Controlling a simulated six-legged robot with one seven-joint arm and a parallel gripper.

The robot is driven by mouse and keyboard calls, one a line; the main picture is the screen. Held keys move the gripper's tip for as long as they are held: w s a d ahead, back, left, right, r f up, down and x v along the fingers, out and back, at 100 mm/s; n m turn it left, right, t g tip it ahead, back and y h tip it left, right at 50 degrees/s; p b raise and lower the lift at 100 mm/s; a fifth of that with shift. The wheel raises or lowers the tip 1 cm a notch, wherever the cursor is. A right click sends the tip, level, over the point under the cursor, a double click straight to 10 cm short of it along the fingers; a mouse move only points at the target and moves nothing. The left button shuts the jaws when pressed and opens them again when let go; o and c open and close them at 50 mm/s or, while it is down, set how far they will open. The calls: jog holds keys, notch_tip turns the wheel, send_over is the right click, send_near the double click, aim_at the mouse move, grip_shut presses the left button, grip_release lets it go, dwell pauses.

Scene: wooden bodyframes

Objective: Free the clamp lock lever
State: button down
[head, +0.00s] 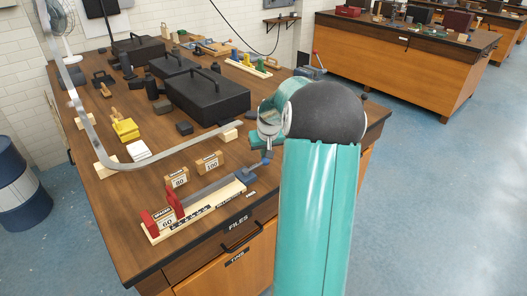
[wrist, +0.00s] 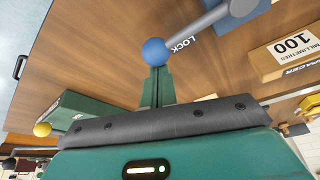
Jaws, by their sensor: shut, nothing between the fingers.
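The lock lever shows in the wrist view as a grey rod (wrist: 205,22) with a blue ball knob (wrist: 155,51) at its end, beside the word LOCK on the wood. My gripper (wrist: 155,76) is shut and empty, its green fingertips right at the near side of the blue knob. I cannot tell whether they touch it. In the head view the bar clamp (head: 208,196) lies on a pale wooden base near the bench's front edge, with red jaws (head: 164,217) at left and a blue block (head: 250,174) at right. My arm partly hides that end, and my fingers are not clear there.
Spacer blocks marked 80 (head: 177,178) and 100 (head: 209,162) stand behind the clamp; the 100 block (wrist: 287,49) is at right in the wrist view. A bent metal bar (head: 180,150) and black cases (head: 208,95) lie further back. A green box (wrist: 80,111) is at lower left.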

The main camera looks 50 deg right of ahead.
jog(key=shift+s+m, duration=0.3)
jog(key=shift+s+a+m+g+h, duration=0.15)
jog(key=shift+s+m+g+h, duration=0.1)
jog(key=shift+s+m, duration=0.45)
jog(key=shift+s+a+m+g+h, duration=0.2)
jog(key=shift+s+m, duration=0.25)
jog(key=shift+m, duration=0.35)
jog(key=s+m, duration=0.1)
jog(key=s+a+m+g, duration=0.1)
jog(key=m, duration=0.1)
jog(key=s+m+h, duration=0.1)
jog(key=shift+s+a, duration=0.2)
jog(key=shift+a, duration=0.1)
jog(key=s+a+m, duration=0.1)
jog(key=m, duration=0.1)
jog(key=s+a+m+g, duration=0.1)
jog(key=m, duration=0.1)
jog(key=shift+a+g, duration=0.1)
jog(key=shift+g, duration=0.15)
jog(key=a+m, duration=0.1)
jog(key=s+a+m, duration=0.1)
jog(key=shift+m+g, duration=0.4)
jog(key=shift+s+a, duration=0.25)
jog(key=shift+a, duration=0.2)
